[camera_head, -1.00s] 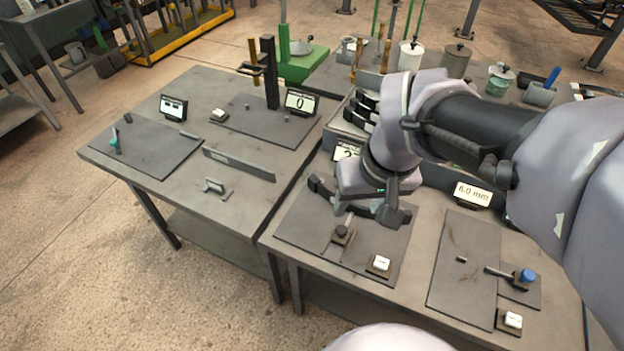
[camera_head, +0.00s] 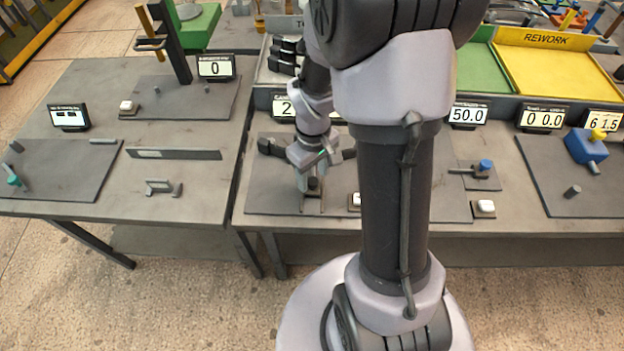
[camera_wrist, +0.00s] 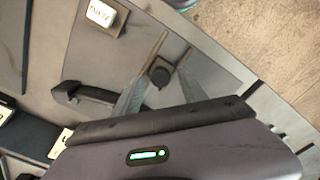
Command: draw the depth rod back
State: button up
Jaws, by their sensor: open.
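My gripper (camera_head: 312,172) is low over the mat, right behind the knob. Its fingers look apart, with the knob by their tips in the wrist view. I cannot tell whether they touch it. A black gauge body (camera_head: 270,147) lies behind, partly covered by my gripper. The rod itself is mostly hidden.
A display (camera_head: 284,106) stands behind the mat, partly hidden by my arm. A white button (camera_head: 355,200) sits right of the knob, and it shows in the wrist view (camera_wrist: 100,12). A blue-knobbed fixture (camera_head: 485,166) is further right. A gap separates the left bench (camera_head: 190,200).

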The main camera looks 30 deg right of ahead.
jog(key=shift+f, duration=0.6)
jog(key=shift+c, duration=0.4)
grip_shut()
dwell(0.6)
